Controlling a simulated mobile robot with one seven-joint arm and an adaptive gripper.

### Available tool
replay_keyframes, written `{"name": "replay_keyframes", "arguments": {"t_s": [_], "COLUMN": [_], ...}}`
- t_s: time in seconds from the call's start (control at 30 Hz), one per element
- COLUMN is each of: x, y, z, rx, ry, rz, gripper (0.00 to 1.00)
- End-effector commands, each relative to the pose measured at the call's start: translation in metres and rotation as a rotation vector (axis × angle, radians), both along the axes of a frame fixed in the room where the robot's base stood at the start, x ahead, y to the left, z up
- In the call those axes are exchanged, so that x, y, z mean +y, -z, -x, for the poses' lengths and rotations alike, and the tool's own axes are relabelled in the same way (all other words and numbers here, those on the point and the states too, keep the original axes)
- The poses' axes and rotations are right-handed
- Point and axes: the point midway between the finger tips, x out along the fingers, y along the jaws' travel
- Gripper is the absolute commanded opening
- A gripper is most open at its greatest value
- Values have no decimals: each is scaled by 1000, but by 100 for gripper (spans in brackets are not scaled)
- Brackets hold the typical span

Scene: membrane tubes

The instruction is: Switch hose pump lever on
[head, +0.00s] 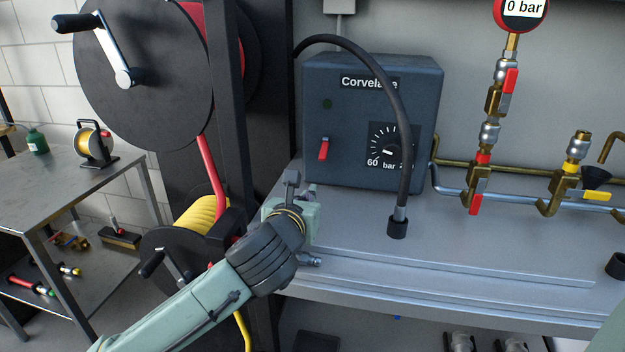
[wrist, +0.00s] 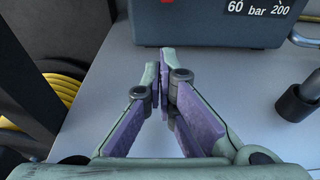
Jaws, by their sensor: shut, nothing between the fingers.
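The hose pump is a dark blue-grey box (head: 345,85) labelled "Corvelane" on the metal bench. Its red lever (head: 323,149) is on the front, left of a round dial (head: 388,148) marked in bar, and it tilts slightly.
A black hose (head: 400,110) arches over the pump into a black fitting (head: 397,228) on the bench. Pipes with red-handled valves and a gauge (head: 522,10) reading 0 bar stand at right. A hose reel (head: 150,70) and black post (head: 228,100) stand at left. The bench front (head: 350,250) is clear.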

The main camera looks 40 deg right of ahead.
Motion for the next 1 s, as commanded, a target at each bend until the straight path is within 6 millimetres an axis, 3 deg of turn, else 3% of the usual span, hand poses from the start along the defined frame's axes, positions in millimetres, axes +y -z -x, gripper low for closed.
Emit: {"name": "replay_keyframes", "arguments": {"t_s": [0.53, 0.6, 0.7, 1.0], "x": [-75, -68, -63, -59], "y": [22, 4, -6, -13], "z": [-63, -57, -54, -50], "rx": [4, -1, 0, 1], "ry": [0, 1, 0, 0], "rz": [-1, 3, 3, 1], "gripper": [0, 0, 0, 0]}}
